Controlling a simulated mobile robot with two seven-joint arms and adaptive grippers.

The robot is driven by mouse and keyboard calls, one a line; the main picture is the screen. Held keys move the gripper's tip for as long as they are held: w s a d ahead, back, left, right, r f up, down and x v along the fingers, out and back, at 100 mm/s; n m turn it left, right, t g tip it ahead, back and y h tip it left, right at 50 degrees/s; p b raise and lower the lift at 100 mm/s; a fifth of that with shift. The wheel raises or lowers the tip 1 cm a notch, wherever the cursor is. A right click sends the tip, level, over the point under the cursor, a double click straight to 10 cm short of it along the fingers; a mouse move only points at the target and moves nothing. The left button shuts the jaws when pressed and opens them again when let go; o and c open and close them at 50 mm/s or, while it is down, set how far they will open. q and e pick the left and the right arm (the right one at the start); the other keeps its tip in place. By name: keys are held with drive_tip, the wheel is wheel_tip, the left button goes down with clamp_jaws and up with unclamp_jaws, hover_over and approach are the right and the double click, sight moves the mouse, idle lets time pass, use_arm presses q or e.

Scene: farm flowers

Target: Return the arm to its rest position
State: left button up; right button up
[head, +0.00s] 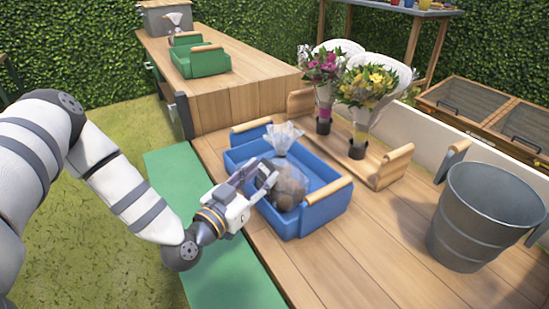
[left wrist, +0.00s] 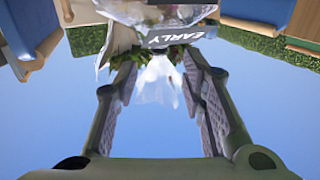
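A clear plastic bag of brown round items (head: 290,185) stands in a blue crate (head: 318,212) with wooden handles on the table. My left gripper (head: 262,178) reaches in over the crate's left side, close beside the bag. The bag (left wrist: 150,15), with a dark label reading "EARLY", lies just past the fingertips. I cannot tell whether a finger touches it. My right gripper is in neither view.
Two wrapped bouquets (head: 368,88) stand in a wooden tray (head: 392,166) behind the crate. A grey metal bucket (head: 487,215) is at the right. A green crate (head: 203,62) sits on the far table. Grass (head: 90,235) lies left of the table.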

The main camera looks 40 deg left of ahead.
use_arm(q)
drive_tip(key=s, duration=0.3)
